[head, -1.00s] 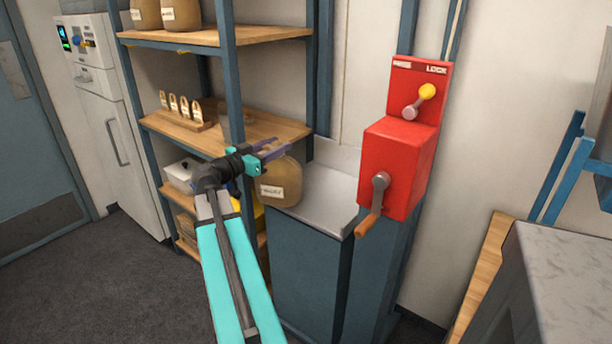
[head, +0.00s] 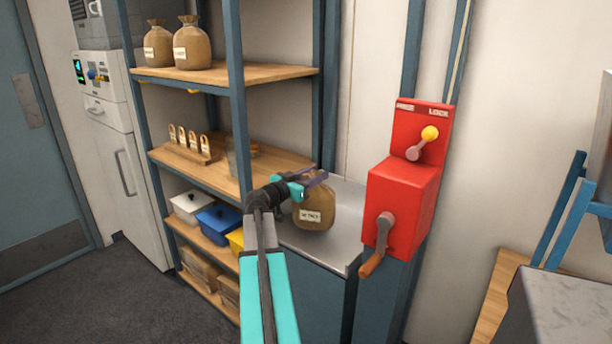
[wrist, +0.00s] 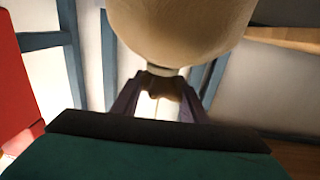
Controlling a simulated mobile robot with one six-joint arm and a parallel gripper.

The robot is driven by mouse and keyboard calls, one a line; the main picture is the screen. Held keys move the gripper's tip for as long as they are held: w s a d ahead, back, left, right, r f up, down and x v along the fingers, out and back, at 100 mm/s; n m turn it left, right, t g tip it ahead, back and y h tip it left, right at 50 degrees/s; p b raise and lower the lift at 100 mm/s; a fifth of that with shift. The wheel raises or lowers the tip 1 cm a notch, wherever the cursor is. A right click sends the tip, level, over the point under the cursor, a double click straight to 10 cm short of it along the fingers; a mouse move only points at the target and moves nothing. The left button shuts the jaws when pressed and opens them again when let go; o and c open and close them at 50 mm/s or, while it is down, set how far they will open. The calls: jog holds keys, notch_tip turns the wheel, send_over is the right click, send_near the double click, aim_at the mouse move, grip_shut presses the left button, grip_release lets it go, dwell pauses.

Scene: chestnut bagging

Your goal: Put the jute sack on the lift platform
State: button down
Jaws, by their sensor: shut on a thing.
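The jute sack (head: 314,212) is a round brown bag with a pale label, held upright by its neck. My gripper (head: 314,178) is shut on the neck. In the wrist view the sack (wrist: 182,30) fills the top middle, with the purple fingers of my gripper (wrist: 160,92) on both sides of its neck. The lift platform (head: 338,245) appears to be the grey metal tray on the blue cabinet. The sack is over its left part in the head view. I cannot tell whether its bottom touches the tray.
A red box (head: 402,205) with a crank and a yellow-knobbed lever stands right of the tray. Left is a wooden shelf rack (head: 225,72) with two more sacks on top and lidded bins low down. A blue rack post (head: 236,120) stands close to my arm.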

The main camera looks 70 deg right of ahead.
jog(key=shift+x, duration=1.2)
jog(key=shift+s, duration=0.1)
jog(key=shift+f+p, duration=0.6)
jog(key=shift+f, duration=1.25)
jog(key=c, duration=1)
grip_release()
jog(key=shift+a, duration=0.1)
jog(key=shift+c, duration=0.2)
jog(key=b+v, duration=0.2)
jog(key=v, duration=1)
